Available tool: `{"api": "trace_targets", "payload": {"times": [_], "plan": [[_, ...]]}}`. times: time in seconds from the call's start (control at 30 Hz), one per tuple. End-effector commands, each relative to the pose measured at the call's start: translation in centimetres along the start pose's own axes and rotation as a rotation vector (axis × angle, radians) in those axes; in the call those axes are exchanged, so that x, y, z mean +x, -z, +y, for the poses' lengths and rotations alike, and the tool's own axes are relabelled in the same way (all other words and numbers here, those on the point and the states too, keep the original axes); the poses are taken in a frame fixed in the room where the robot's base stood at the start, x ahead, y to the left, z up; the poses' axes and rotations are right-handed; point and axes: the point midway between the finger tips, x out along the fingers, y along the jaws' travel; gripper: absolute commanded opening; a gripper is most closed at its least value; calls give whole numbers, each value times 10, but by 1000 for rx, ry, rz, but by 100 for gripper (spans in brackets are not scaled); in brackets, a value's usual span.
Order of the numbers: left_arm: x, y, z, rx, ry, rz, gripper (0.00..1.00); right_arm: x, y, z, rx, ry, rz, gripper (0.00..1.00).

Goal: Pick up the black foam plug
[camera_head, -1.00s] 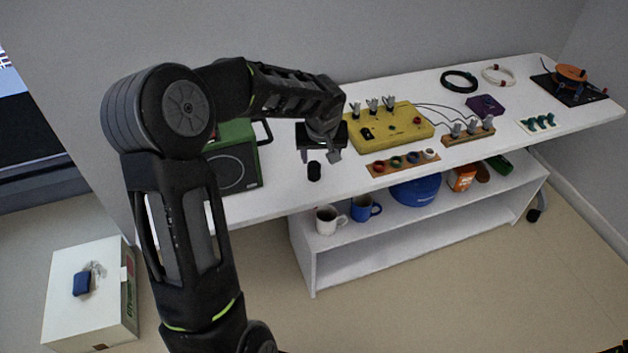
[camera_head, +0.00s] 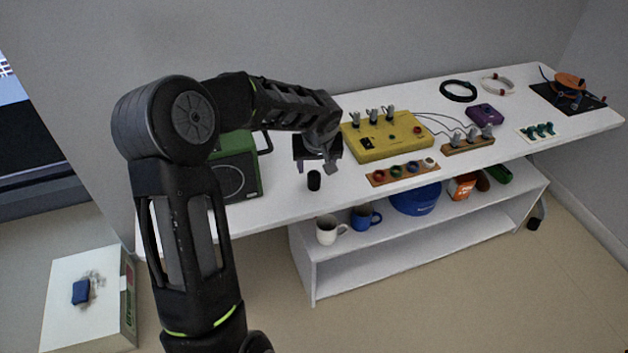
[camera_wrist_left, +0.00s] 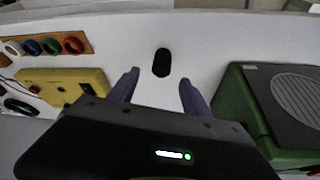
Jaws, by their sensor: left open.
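The black foam plug (camera_head: 314,180) is a small dark cylinder standing on the white table, near its front edge. In the left wrist view the plug (camera_wrist_left: 161,63) lies ahead of the fingertips, roughly midway between them. My left gripper (camera_head: 318,166) is just behind and above the plug in the head view. In the wrist view its two purple-grey fingers (camera_wrist_left: 158,82) are spread apart with nothing between them. The plug and the fingers look apart. My right gripper is not in view.
A green speaker box (camera_head: 236,170) stands left of the plug. A yellow panel with knobs (camera_head: 385,146) and a wooden strip with coloured rings (camera_head: 403,171) are to the right. Mugs (camera_head: 329,228) sit on the lower shelf. The white tabletop (camera_head: 285,190) around the plug is clear.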

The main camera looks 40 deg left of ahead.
Motion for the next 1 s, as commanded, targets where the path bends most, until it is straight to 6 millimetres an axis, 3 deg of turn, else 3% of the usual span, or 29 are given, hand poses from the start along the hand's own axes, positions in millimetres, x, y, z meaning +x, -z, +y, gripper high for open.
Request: {"api": "trace_targets", "payload": {"times": [0.4, 1.0], "plan": [[49, -1, -2, 0, 0, -2, 57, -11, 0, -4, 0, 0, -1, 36], [50, -1, -2, 0, 0, -1, 57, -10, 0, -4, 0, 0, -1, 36]]}}
